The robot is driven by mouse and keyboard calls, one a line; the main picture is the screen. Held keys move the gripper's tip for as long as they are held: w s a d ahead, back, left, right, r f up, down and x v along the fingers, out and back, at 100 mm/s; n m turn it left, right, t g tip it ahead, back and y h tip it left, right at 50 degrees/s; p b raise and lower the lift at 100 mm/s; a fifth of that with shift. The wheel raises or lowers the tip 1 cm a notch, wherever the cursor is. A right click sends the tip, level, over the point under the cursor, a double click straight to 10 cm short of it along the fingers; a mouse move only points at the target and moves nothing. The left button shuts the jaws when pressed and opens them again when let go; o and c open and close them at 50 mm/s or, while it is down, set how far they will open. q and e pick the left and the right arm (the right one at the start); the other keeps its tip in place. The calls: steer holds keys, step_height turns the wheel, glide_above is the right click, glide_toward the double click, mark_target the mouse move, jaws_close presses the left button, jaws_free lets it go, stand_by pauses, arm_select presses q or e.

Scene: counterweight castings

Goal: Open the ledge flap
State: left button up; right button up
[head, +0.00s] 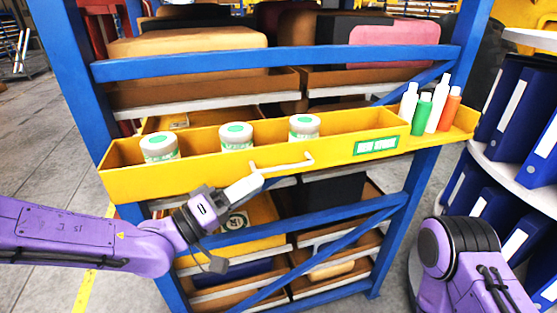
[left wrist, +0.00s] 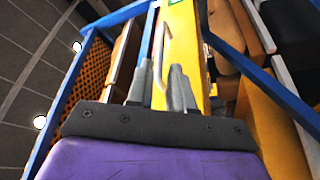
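The ledge flap (head: 225,178) is the yellow front panel of a long yellow ledge on a blue rack. It stands upright, and a white bar handle (head: 284,165) is fixed to it. My left gripper (head: 246,187) is at the left end of this handle, just in front of the panel. In the left wrist view the gripper (left wrist: 160,72) has its two grey fingers apart, and the white handle (left wrist: 158,50) shows in the gap between them. I cannot tell whether the fingers touch it. My right gripper is not in view.
Several grey-and-white jars with green lids, one a jar (head: 236,137), stand in the ledge behind the panel. Bottles, one a green bottle (head: 422,115), stand at its right end. A blue crossbar (head: 275,63) runs above. Blue binders (head: 505,105) fill a shelf at right.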

mark_target(280, 168)
arm_select(q)
steer(key=p+x, duration=0.2)
steer(key=x, duration=0.5)
steer(key=shift+d+r, duration=0.1)
steer(key=shift+d, duration=0.05)
steer(key=shift+w, duration=0.1)
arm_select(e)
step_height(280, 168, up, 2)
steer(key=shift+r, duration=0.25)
